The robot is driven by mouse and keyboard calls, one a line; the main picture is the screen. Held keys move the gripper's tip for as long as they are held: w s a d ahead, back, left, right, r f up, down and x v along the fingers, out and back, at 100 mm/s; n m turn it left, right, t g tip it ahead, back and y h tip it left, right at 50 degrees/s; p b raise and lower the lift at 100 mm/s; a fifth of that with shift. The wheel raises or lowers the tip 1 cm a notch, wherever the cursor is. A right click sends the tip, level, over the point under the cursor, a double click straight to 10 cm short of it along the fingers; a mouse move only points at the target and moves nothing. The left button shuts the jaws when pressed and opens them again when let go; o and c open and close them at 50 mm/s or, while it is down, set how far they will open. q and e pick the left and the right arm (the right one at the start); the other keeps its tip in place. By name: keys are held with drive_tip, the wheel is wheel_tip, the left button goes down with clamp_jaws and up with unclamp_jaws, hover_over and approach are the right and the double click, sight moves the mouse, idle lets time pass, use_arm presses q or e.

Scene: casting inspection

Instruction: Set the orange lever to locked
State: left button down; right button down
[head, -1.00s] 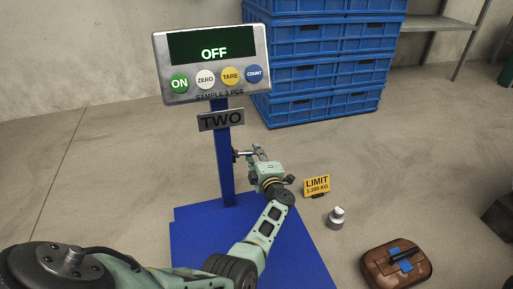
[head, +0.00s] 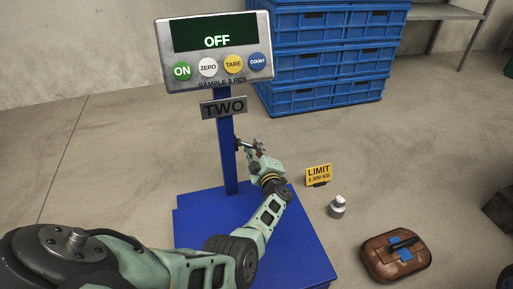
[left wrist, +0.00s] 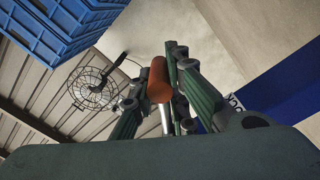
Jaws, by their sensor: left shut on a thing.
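The orange lever's grip (left wrist: 158,80) shows in the left wrist view as a rust-orange cylinder between the fingers. My left gripper (head: 256,149) is there, shut on the lever. The left gripper's fingers (left wrist: 160,92) also show in the wrist view. My right gripper is not in view.
The scale display (head: 216,45) above reads OFF. The blue platform (head: 290,255) lies below my arm. Blue crates (head: 325,65) are stacked behind.

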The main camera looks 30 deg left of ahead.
use_arm(q)
drive_tip(key=shift+s+f, duration=0.1)
drive_tip(key=shift+f, duration=0.1)
drive_tip(key=c, duration=1.8)
unclamp_jaws()
drive_tip(key=shift+a, duration=0.1)
drive_tip(key=shift+r, duration=0.1)
